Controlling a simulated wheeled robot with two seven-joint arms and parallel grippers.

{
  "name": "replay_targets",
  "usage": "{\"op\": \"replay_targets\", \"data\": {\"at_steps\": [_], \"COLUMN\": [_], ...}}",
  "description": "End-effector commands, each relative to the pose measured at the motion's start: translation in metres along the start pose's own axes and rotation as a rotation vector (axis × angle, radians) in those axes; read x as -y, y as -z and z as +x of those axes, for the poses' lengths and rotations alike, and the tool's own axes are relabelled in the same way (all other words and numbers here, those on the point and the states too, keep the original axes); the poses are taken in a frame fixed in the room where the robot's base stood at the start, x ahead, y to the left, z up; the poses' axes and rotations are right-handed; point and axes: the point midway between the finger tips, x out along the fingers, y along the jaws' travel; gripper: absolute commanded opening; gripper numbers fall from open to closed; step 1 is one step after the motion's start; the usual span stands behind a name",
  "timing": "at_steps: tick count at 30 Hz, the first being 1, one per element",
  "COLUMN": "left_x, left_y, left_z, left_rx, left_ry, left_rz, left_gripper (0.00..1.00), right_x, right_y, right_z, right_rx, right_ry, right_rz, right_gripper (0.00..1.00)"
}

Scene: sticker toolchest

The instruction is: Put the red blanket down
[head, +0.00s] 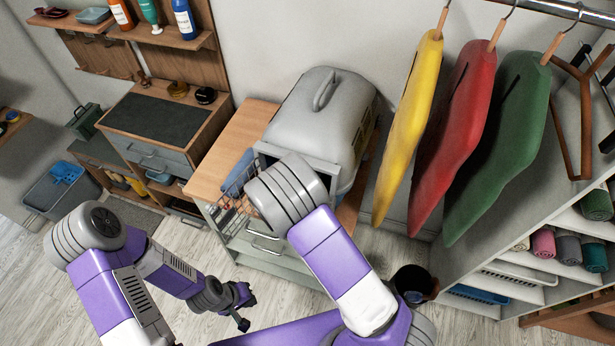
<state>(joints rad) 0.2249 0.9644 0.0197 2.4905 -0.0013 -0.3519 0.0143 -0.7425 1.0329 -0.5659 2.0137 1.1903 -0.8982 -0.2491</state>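A red cloth item (455,130) hangs from a hanger on the rail at the upper right, between a yellow one (408,125) and a green one (505,140). It is the only large red cloth in view; I cannot tell for sure that it is the red blanket. My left gripper (246,309) is low over the floor at the bottom centre-left, far from the hanging cloths. Its dark fingers look apart, with nothing visible between them. My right arm shows in the middle, but its gripper is out of view.
A grey carrier-like case (325,110) stands on a wooden-topped cabinet (232,150) behind my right arm. Shelves (510,285) with rolled cloths are at the right, and a dark bin (412,281) stands on the floor. A blue-grey tub (60,192) is at the left.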

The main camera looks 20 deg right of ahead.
Motion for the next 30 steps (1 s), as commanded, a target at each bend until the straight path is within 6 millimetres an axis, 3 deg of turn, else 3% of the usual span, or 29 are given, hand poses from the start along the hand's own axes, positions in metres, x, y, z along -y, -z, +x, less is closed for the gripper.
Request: {"op": "replay_targets", "data": {"at_steps": [8, 20, 21, 26, 30], "left_x": [0.004, 0.005, 0.005, 0.005, 0.005], "left_y": [0.0, 0.001, 0.001, 0.001, 0.001], "left_z": [0.011, 0.014, 0.014, 0.013, 0.013], "left_rx": [0.0, 0.0, 0.0, 0.0, 0.0], "left_ry": [0.0, 0.0, 0.0, 0.0, 0.0], "left_rz": [0.0, 0.0, 0.0, 0.0, 0.0], "left_gripper": [0.0, 0.0, 0.0, 0.0, 0.0], "right_x": [-0.001, 0.0, 0.0, 0.0, 0.0], "right_y": [-0.033, -0.037, -0.038, -0.037, -0.037], "right_z": [0.015, 0.019, 0.02, 0.019, 0.019], "right_rx": [-0.001, -0.001, 0.0, 0.0, 0.0], "right_ry": [-0.003, -0.001, -0.001, -0.001, -0.001], "right_rz": [-0.002, 0.001, 0.001, 0.001, 0.001], "right_gripper": [0.42, 0.42, 0.76, 1.0, 1.0]}}
